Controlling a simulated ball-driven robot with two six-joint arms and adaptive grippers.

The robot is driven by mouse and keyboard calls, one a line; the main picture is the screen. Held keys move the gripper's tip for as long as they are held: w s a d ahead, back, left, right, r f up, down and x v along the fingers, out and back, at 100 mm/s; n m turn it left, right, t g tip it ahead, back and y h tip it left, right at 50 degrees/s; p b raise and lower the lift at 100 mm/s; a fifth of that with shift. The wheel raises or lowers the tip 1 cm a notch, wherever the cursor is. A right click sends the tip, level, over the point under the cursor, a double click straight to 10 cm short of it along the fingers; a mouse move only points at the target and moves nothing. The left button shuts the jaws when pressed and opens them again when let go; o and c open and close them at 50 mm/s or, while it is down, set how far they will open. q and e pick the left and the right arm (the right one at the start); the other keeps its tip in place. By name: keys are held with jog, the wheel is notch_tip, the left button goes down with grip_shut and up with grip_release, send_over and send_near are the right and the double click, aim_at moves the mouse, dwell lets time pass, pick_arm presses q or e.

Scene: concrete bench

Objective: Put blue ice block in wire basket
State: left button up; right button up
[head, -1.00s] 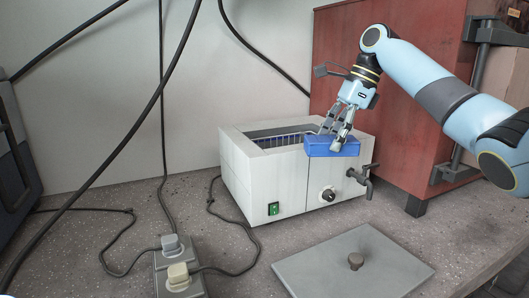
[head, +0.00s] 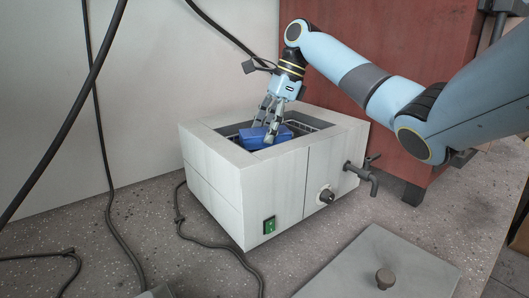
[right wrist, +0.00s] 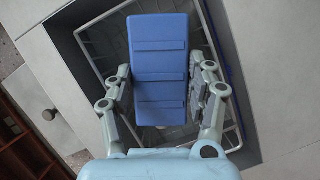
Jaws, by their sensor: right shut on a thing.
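The blue ice block (head: 262,136) is in the opening of the white box-shaped bath, at about rim height or a little below it. My right gripper (head: 270,125) reaches down from above and is shut on the block. In the right wrist view, the block (right wrist: 160,62) sits between the two fingers (right wrist: 163,105), with the wire basket (right wrist: 97,50) around and beneath it. In the head view the basket (head: 305,127) shows along the inside of the bath. I cannot tell whether the block touches the basket floor. My left gripper is not in view.
The white bath (head: 215,160) has a tap (head: 362,176) and a knob on its front. A grey lid (head: 365,270) lies on the bench at front right. Black cables hang and lie at left. A red cabinet (head: 400,45) stands behind.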

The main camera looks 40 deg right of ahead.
notch_tip(320, 180, down, 5)
jog(key=shift+f+b, duration=0.1)
jog(key=shift+b, duration=0.55)
jog(key=o, duration=1.3)
jog(key=p+v, duration=0.3)
jog(key=v, duration=0.9)
jog(key=shift+s, duration=0.1)
